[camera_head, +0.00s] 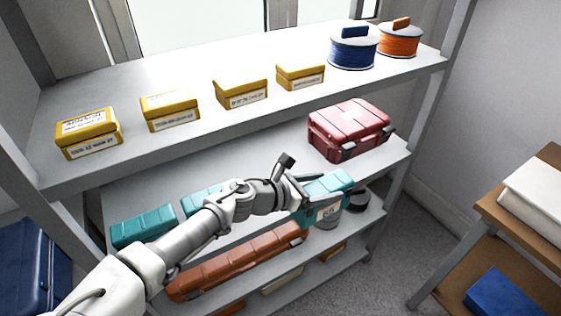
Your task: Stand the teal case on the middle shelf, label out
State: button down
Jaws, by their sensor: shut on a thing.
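My arm reaches in from the lower left, and my gripper (297,188) is shut on a teal case (330,184) at its left end. The case is at the front of the middle shelf (385,157), right of centre. My gripper and wrist hide part of the case's left side and the fingertips are hard to make out.
Two teal boxes (143,227) (200,198) stand left on the middle shelf, and a red case (349,130) stands behind right. Yellow boxes (240,93) and cable spools (353,50) are on the top shelf. A long orange case (240,262) lies below. A side table (484,208) stands right.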

jog(key=shift+w+a+f+b, duration=0.35)
jog(key=shift+w+a+f, duration=0.25)
jog(key=shift+w+a, duration=1.15)
jog(key=shift+w+a+f+b, duration=0.5)
jog(key=shift+w+a, duration=0.5)
jog(key=shift+w, duration=1.4)
jog(key=shift+w+a+f+b, duration=0.25)
jog(key=shift+w+a+f, duration=0.4)
jog(key=shift+w+a, duration=1.1)
jog(key=shift+w+d, duration=0.35)
grip_release()
jog(key=shift+f, duration=0.15)
jog(key=p+v, duration=0.1)
jog(key=v, duration=1.1)
